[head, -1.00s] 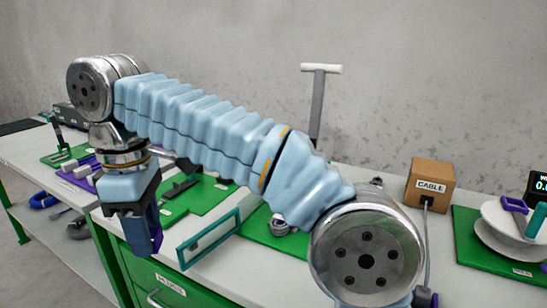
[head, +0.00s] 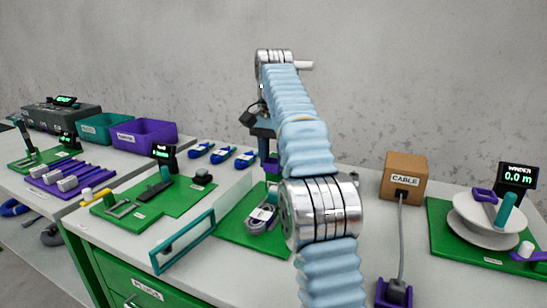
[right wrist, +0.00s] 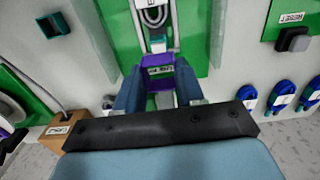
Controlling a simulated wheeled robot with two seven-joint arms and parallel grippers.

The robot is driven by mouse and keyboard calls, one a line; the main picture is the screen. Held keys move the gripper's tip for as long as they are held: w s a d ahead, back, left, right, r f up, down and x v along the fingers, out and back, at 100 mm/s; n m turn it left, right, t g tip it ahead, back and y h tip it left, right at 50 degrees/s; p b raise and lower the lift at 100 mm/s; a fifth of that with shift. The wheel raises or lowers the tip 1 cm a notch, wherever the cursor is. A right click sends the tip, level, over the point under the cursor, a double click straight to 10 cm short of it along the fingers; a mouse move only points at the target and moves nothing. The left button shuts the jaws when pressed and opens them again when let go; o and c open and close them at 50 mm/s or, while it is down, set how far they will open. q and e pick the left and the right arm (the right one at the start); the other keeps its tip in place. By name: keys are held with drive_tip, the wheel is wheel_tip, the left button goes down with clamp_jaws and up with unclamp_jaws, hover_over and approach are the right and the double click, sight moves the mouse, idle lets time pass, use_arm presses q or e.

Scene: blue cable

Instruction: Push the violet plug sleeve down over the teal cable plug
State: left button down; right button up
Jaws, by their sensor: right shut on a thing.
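My right gripper (head: 266,150) points down over the green mat in the middle of the bench. In the right wrist view its two blue fingers (right wrist: 158,93) are shut on the violet plug sleeve (right wrist: 157,62). The sleeve shows only as a small violet patch (head: 272,166) in the head view, partly hidden by my arm. Just beyond the sleeve in the right wrist view is a small pale and teal piece, probably the teal cable plug (right wrist: 158,46), by the grey coiled cable. I cannot tell whether sleeve and plug touch. My left gripper is out of view.
The grey cable coil (head: 262,217) lies on the green mat (head: 230,233). A teal-framed panel (head: 182,242) stands at its left. The cable box (head: 405,178) and winder (head: 485,220) are at the right. Several blue items (head: 222,154) lie behind. Violet and teal bins stand back left.

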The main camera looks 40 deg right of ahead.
sight(274, 188)
drive_tip(key=shift+d+f, duration=0.1)
drive_tip(key=shift+f, duration=1.95)
drive_tip(key=shift+f+b, duration=0.5)
drive_tip(key=shift+f, duration=0.15)
idle(0.3)
drive_tip(key=o, duration=1.1)
drive_tip(key=shift+s, duration=0.1)
